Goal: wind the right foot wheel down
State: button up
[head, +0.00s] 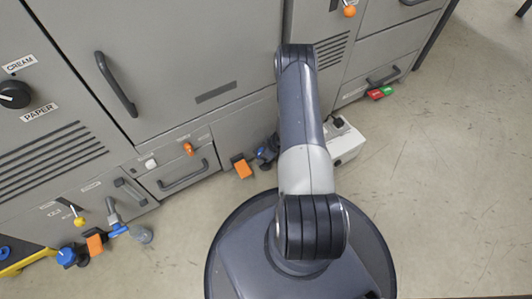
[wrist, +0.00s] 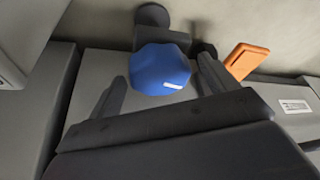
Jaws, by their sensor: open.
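The right foot wheel (wrist: 160,70) is a blue knob with a white mark on its face, in the upper middle of the wrist view. A dark foot stands behind it. In the head view the wheel (head: 262,152) shows as a small blue patch low on the cabinet, partly hidden by dark parts and next to my arm. My gripper (wrist: 163,74) is open, with one finger on each side of the wheel. I cannot tell whether the fingers touch it. In the head view my arm hides most of the gripper.
An orange block (head: 242,167) sits left of the wheel in the head view; it is at right in the wrist view (wrist: 247,60). A white box (head: 344,141) stands on the floor right of my arm. Another blue wheel (head: 66,257) is far left. Floor at right is clear.

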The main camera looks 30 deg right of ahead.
jog(key=shift+c, duration=0.4)
jog(key=c, duration=0.9)
jog(key=shift+m+b, duration=0.35)
jog(key=shift+m, duration=0.05)
jog(key=m+h+b, duration=0.1)
jog(key=m+b, duration=0.1)
jog(key=m+h+b, duration=0.1)
jog(key=m+b, duration=0.1)
jog(key=shift+a+f+m+t, duration=0.15)
jog(key=shift+a+m+t, duration=0.05)
jog(key=shift+m+t, duration=0.2)
jog(key=shift+m+h+b, duration=0.6)
jog(key=shift+m+b, duration=0.5)
jog(key=shift+m, duration=0.4)
jog(key=shift+r+m, duration=0.2)
jog(key=shift+m, duration=0.1)
jog(key=o, duration=1)
